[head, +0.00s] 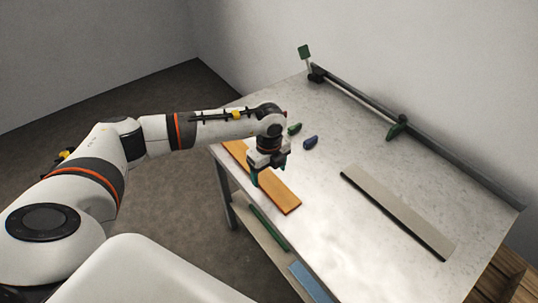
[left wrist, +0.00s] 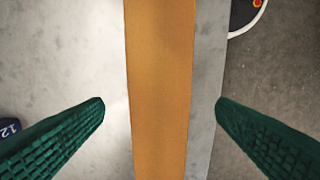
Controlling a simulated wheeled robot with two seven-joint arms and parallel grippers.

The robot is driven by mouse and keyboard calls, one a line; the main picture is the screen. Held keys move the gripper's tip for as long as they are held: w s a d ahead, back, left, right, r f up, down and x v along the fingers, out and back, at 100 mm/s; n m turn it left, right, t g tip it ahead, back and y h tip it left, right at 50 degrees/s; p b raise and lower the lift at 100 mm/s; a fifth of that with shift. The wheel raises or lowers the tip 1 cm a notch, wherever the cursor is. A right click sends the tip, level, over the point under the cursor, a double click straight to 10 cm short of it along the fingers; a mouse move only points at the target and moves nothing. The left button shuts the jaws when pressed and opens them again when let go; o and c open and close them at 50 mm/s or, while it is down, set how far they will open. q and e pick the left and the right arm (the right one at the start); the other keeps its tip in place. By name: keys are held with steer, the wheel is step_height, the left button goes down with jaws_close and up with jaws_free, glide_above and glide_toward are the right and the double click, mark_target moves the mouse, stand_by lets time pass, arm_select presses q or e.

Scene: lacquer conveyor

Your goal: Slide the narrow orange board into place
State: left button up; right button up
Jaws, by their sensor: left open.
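The narrow orange board (head: 281,194) lies flat along the near left edge of the table. In the left wrist view the orange board (left wrist: 160,60) runs lengthwise through the middle of the picture, beside the table edge. My left gripper (head: 268,175) is over the board, with its green fingers pointing down. In the left wrist view the left gripper (left wrist: 161,108) is open, one finger on each side of the board with a gap to it. I cannot tell the exact height of the fingertips. My right gripper is in neither view.
A long grey board (head: 398,212) lies on the table (head: 340,255) at the right. The table's middle is clear.

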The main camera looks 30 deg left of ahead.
mark_target(261, 173)
arm_select(q)
steer(key=shift+f, duration=1.6)
steer(key=c, duration=1.1)
steer(key=shift+w+a+b, duration=0.2)
steer(key=shift+w+a, duration=0.15)
steer(key=shift+a, duration=0.5)
steer(key=shift+w+a+b, duration=0.2)
steer(key=shift+w+a, duration=0.1)
steer(key=shift+a, duration=0.55)
steer(key=shift+c, duration=0.4)
